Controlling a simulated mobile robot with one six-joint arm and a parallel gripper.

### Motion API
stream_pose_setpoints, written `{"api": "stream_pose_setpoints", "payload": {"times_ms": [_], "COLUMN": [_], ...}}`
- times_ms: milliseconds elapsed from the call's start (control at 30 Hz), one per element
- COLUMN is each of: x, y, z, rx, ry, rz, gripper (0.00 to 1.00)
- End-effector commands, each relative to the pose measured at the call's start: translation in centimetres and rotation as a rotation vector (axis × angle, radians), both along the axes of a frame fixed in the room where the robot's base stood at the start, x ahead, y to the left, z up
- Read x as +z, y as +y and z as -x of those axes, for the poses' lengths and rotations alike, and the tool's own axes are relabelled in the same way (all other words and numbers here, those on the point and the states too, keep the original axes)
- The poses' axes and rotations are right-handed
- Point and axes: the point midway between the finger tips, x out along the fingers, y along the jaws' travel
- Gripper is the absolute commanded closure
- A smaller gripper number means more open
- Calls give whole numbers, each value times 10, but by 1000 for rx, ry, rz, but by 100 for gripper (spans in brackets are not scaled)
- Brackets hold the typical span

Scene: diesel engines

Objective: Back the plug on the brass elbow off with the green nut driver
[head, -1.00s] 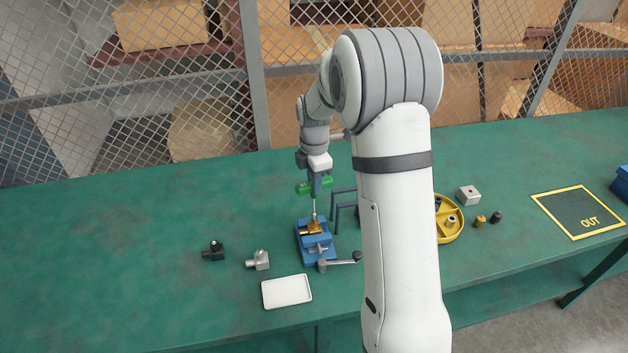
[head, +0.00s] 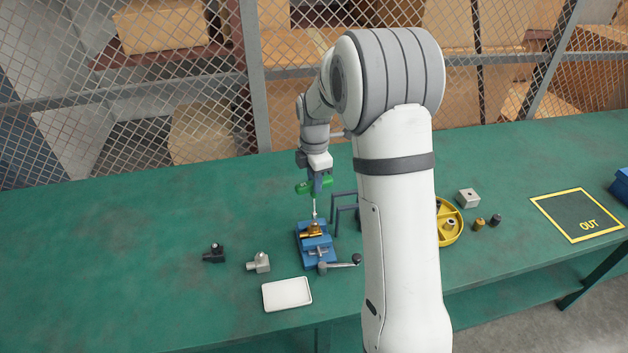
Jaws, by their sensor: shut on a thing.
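My gripper (head: 317,180) is shut on the green nut driver (head: 303,188), which hangs upright with its thin shaft pointing down. The brass elbow (head: 312,231) is clamped in the blue vise (head: 318,255) on the green bench. The driver's tip is at or just above the top of the elbow; I cannot tell whether it touches the plug. The plug is too small to make out here.
A black fitting (head: 214,253), a grey fitting (head: 259,263) and a white tray (head: 287,294) lie left of and before the vise. A dark rack (head: 345,208) stands close right. Further right are a yellow dish (head: 452,236), small parts and the OUT mat (head: 580,214). The left bench is clear.

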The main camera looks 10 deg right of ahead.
Motion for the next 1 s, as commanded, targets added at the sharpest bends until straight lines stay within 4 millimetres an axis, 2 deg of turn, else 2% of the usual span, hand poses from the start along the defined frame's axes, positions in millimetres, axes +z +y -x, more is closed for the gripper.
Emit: {"api": "stream_pose_setpoints", "payload": {"times_ms": [233, 800, 1000], "x": [9, 65, 72], "y": [0, 0, 0], "z": [0, 0, 0], "rx": [0, -1, -1], "ry": [-2, -1, 0], "rz": [0, 0, 0], "gripper": [100, 100, 100]}}
